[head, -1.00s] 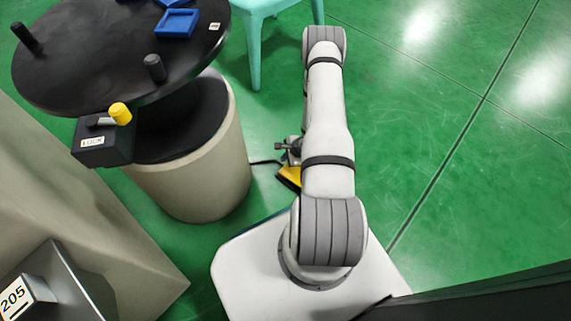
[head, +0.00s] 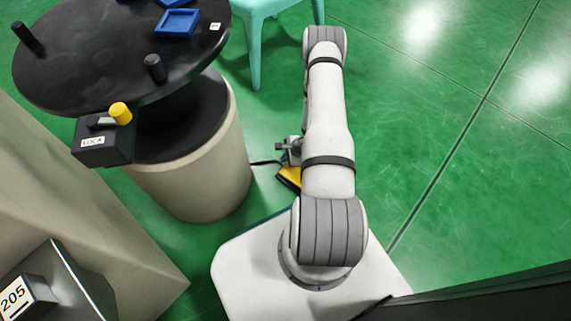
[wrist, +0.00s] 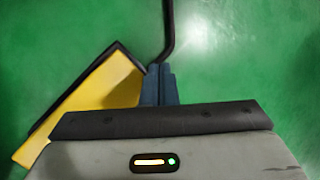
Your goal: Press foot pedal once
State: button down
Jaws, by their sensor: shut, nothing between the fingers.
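The foot pedal (head: 290,177) is a yellow wedge with a dark edge on the green floor, partly hidden behind my arm in the head view. In the wrist view the yellow pedal (wrist: 95,100) lies tilted at the left, with its lower part hidden by my gripper body. My gripper (wrist: 158,72) is shut and empty. Its fingertips show at the right end of the pedal, near a black cable; I cannot tell whether they touch it. In the head view my gripper is mostly hidden behind my arm.
A round black table (head: 100,65) on a beige drum (head: 205,180) stands left of the pedal, with a lock box (head: 100,145) at its rim. A turquoise stool (head: 254,40) stands behind. A black cable (wrist: 168,30) runs from the pedal. The floor at right is clear.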

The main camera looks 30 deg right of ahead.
aim_at(287, 165)
jog(key=shift+f, duration=0.1)
dwell(0.5)
jog(key=shift+s+f, duration=0.15)
jog(key=shift+f, duration=0.15)
jog(key=shift+s+d+f+b, duration=0.15)
jog(key=shift+s+f+b, duration=0.15)
jog(key=shift+f+b, duration=0.3)
jog(key=shift+s+d+f+b, duration=0.1)
jog(key=shift+s+f+b, duration=0.2)
jog(key=shift+f+b, duration=0.3)
dwell(1.6)
jog(key=shift+s+a+r+p, duration=0.1)
jog(key=shift+a+r+p, duration=0.1)
jog(key=shift+r+p, duration=0.35)
jog(key=shift+s+a+r+p, duration=0.1)
jog(key=shift+a+r+p, duration=0.05)
jog(key=shift+r+p, duration=0.35)
jog(key=shift+w, duration=0.15)
jog(key=r+p, duration=0.1)
jog(key=w+r+p, duration=0.1)
jog(key=r, duration=0.1)
jog(key=w+r+p, duration=0.1)
jog(key=r, duration=0.1)
jog(key=shift+a+p, duration=0.2)
jog(key=shift+p, duration=0.1)
dwell(0.3)
